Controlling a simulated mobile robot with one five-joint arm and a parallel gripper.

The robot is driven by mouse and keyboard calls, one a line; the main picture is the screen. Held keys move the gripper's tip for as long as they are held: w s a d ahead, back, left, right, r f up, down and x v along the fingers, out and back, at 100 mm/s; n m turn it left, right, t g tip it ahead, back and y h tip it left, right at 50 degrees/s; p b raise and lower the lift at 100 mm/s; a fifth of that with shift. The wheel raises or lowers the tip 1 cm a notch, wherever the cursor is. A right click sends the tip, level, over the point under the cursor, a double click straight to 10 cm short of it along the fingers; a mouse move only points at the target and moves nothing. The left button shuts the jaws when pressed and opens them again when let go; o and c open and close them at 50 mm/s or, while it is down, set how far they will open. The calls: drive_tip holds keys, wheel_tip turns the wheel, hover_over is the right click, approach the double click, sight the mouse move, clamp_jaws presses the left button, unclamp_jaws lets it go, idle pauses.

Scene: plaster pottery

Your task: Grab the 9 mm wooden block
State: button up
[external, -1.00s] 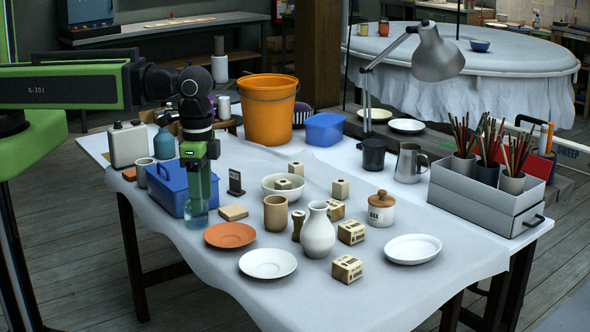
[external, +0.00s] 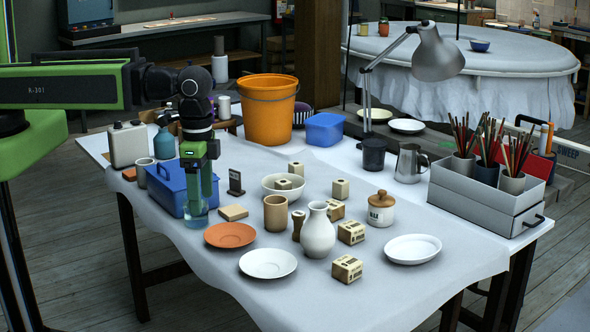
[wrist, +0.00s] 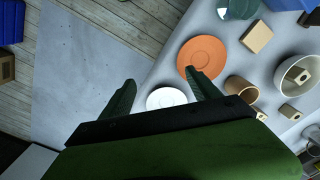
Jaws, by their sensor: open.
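Several small pale wooden blocks with holes and dark markings stand on the cloth-covered table. One block (external: 347,269) is at the front, one (external: 351,232) behind it, one (external: 335,210) partly behind the white jug (external: 318,232), and one (external: 340,189) farther back. Another block (external: 284,185) shows at the white bowl (external: 273,192), and one (external: 296,168) is behind it. I cannot read which is 9 mm. My gripper (external: 196,188) is open and empty, pointing down at the table's left side, away from the blocks. In the wrist view, its fingers (wrist: 163,94) are spread.
Below my gripper is a glass jar (external: 195,217), beside a blue toolbox (external: 171,188). An orange saucer (external: 230,235), white saucer (external: 268,264), tan cup (external: 276,213) and lidded jar (external: 381,210) stand around the blocks. A lamp (external: 437,55) overhangs the back.

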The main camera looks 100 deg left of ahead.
wheel_tip(320, 180, up, 3)
drive_tip(key=m+t+y+p, duration=0.1)
drive_tip(key=m+p, duration=0.1)
drive_tip(key=m, duration=2.4)
hover_over(347, 261)
drive_tip(key=s+d, duration=0.2)
drive_tip(key=f+b, duration=0.4)
drive_tip(key=w+a+f+b, duration=0.1)
drive_tip(key=f+b, duration=0.2)
drive_tip(key=f, duration=0.1)
drive_tip(key=f+b, duration=0.4)
drive_tip(key=shift+w+a+f+b, duration=0.2)
drive_tip(key=shift+w+a+b, duration=0.1)
drive_tip(key=shift+w, duration=0.05)
drive_tip(key=shift+r, duration=0.1)
